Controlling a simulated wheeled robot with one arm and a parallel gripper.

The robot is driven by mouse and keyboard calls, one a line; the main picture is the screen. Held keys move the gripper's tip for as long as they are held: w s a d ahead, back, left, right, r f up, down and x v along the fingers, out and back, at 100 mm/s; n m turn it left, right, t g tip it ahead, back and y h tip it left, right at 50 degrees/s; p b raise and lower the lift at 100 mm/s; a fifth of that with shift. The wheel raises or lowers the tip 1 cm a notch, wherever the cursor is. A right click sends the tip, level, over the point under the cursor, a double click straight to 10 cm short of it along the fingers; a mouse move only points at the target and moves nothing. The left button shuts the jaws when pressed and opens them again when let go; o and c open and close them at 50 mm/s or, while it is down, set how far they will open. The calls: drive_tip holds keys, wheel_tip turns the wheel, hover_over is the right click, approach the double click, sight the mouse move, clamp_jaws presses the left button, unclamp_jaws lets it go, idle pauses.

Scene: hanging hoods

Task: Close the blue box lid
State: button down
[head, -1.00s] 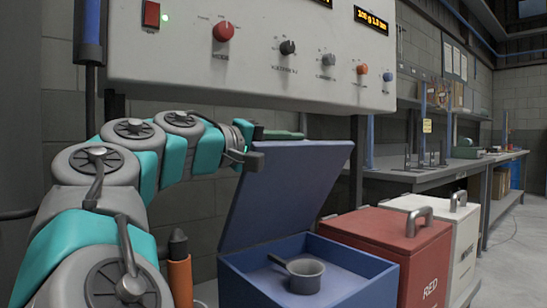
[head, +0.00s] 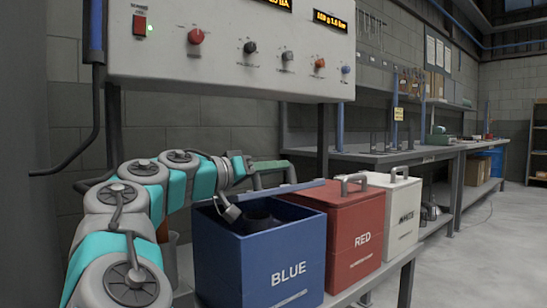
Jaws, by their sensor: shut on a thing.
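The blue box (head: 289,273) stands at the lower middle of the head view, its top still partly uncovered. Its lid (head: 285,190) shows almost edge-on as a thin blue-grey strip along the back of the opening, so its exact tilt is hard to tell. My gripper (head: 250,172) is at the lid's left part and is shut, apparently on the lid's edge. The fingertips are small and partly merged with the background. A dark pot (head: 258,214) sits inside the box, with a grey handle-like part (head: 228,209) to its left.
A red box (head: 356,235) and a white box (head: 403,213) with handled lids stand close on the right, on the same bench. A control panel (head: 230,45) hangs above. Open floor (head: 480,250) lies to the right.

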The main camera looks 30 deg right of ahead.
sight(254, 182)
drive_tip(key=shift+s+f+m, duration=0.2)
drive_tip(key=shift+f+m, duration=0.05)
drive_tip(key=shift+m, duration=0.05)
drive_tip(key=c, duration=0.8)
unclamp_jaws()
drive_tip(key=shift+o, duration=0.2)
drive_tip(key=shift+s+a+p, duration=0.1)
drive_tip(key=shift+s+a, duration=0.15)
drive_tip(key=shift+a, duration=1.05)
drive_tip(key=shift+s+a+p, duration=0.15)
drive_tip(key=shift+s+a, duration=0.15)
drive_tip(key=shift+a, duration=0.95)
drive_tip(key=shift+s+a+p, duration=0.1)
drive_tip(key=shift+s+a, duration=0.15)
drive_tip(key=shift+a, duration=1.05)
